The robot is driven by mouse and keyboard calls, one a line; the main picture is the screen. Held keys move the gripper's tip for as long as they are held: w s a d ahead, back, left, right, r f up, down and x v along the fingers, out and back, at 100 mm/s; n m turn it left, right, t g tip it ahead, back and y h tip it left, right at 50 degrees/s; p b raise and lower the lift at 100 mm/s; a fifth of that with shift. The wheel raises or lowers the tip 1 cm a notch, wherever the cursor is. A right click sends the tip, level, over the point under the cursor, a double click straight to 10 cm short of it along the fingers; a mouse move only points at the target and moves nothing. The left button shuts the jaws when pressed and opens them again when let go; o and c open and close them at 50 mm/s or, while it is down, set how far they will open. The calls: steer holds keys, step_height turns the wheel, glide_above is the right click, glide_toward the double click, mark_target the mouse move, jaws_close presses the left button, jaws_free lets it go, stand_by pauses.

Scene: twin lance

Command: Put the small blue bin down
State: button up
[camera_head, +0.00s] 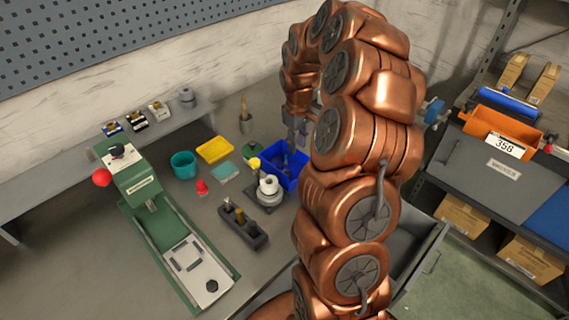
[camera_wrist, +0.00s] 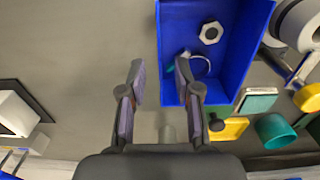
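The small blue bin (camera_head: 296,184) is on the grey workbench among other items, partly hidden by my arm in the head view. In the wrist view the blue bin (camera_wrist: 238,45) fills the upper middle right, seen from above. A hex nut and a ring-shaped piece lie inside it. My gripper (camera_wrist: 159,75) is open, with a clear gap between its fingers. The left finger is outside the bin over bare bench. The right finger overlaps the bin's left side; I cannot tell whether it touches. In the head view my gripper (camera_head: 292,130) is at the bin's back side.
A white roll on a stand (camera_head: 268,187) is close in front of the bin. A yellow tray (camera_head: 214,150), teal cup (camera_head: 184,165) and dark tool block (camera_head: 243,224) stand left of it. A green machine (camera_head: 170,225) is further left. Shelves with an orange bin (camera_head: 500,127) are at right.

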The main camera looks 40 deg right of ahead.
steer(key=shift+f, duration=1.35)
jaws_close()
